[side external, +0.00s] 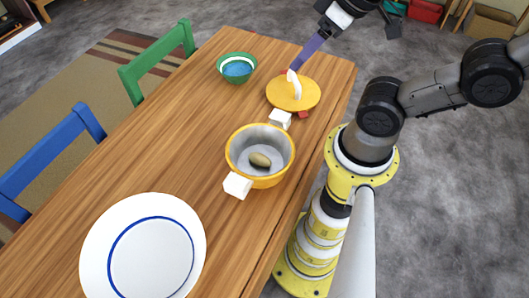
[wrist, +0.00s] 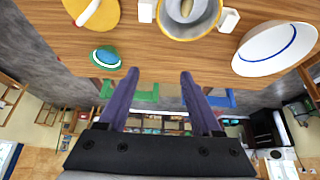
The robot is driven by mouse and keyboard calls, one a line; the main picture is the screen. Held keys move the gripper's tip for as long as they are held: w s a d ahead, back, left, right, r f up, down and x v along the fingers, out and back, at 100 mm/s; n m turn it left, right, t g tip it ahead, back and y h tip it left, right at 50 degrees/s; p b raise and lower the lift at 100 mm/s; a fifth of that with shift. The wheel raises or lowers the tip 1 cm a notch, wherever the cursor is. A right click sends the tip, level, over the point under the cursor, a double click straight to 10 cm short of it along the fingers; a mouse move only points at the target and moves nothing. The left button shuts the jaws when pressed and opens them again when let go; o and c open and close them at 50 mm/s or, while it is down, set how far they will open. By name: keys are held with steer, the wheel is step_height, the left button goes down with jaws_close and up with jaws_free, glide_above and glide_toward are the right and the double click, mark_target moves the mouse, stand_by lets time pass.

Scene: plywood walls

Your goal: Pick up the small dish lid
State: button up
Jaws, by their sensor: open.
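The yellow round lid (side external: 308,101) with an upright white handle lies on the wooden table near its far right edge, between the green bowl and the pot. In the wrist view the lid (wrist: 101,17) is at the top left, partly cut off by the frame. My gripper (wrist: 159,71) is open and empty, its two purple fingers spread apart, with the lid outside the space between them. In the side view one purple finger of my gripper (side external: 306,52) shows just behind the handle in the picture; its exact gap from the handle is unclear.
A yellow pot (side external: 232,149) with white side handles stands near the lid, with a brownish oval thing (side external: 260,160) inside. A green bowl (side external: 222,66) stands to the left, a white plate (side external: 105,240) at the front. Green (side external: 155,63) and blue (side external: 50,150) chairs line the left edge.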

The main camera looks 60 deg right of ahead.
stand_by(0.3)
steer(key=w+a+r+t+y, duration=0.25)
steer(key=w+t, duration=0.25)
steer(key=w, duration=0.7)
steer(key=m+g+h, duration=0.8)
steer(key=m, duration=0.1)
glide_above(295, 78)
steer(key=s+a, duration=0.3)
steer(key=a, duration=0.3)
step_height(295, 78, down, 18)
steer(key=shift+w+x, duration=0.2)
steer(key=shift+x, duration=6.65)
steer(key=shift+d, duration=0.15)
